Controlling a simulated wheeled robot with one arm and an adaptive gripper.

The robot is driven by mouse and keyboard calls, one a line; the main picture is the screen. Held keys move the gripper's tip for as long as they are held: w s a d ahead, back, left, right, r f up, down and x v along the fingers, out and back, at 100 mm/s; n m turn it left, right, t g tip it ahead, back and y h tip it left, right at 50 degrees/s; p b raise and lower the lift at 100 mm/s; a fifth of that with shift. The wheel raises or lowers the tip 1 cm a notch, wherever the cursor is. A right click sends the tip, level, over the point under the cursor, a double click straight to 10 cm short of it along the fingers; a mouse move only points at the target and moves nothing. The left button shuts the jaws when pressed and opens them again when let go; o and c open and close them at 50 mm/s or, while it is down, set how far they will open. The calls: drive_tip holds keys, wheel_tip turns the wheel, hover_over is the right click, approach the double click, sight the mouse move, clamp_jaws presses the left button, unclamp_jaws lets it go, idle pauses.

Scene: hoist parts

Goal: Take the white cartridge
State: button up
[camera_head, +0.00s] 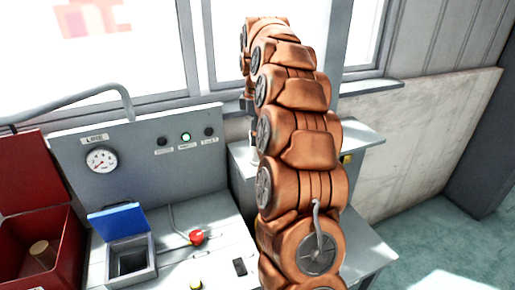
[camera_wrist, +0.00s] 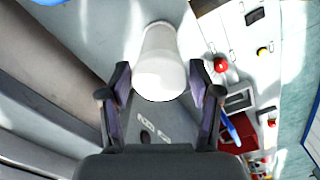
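The white cartridge (camera_wrist: 161,66) is a plain white cylinder in the wrist view, seen from one end, between the two fingers of my gripper (camera_wrist: 160,78). The fingers are apart, one on each side of it, with a narrow gap seeming to show on both sides. I cannot see clear contact.
A grey console with a gauge (camera_head: 101,159), a green lamp (camera_head: 186,137) and a red knob (camera_head: 197,237) stands left of my arm. An open blue-lidded box (camera_head: 118,221) is on it. A red bin (camera_head: 30,175) holding a tan cylinder (camera_head: 42,254) is far left.

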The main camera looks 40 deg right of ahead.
clamp_jaws()
idle(0.3)
drive_tip(key=shift+r, duration=0.15)
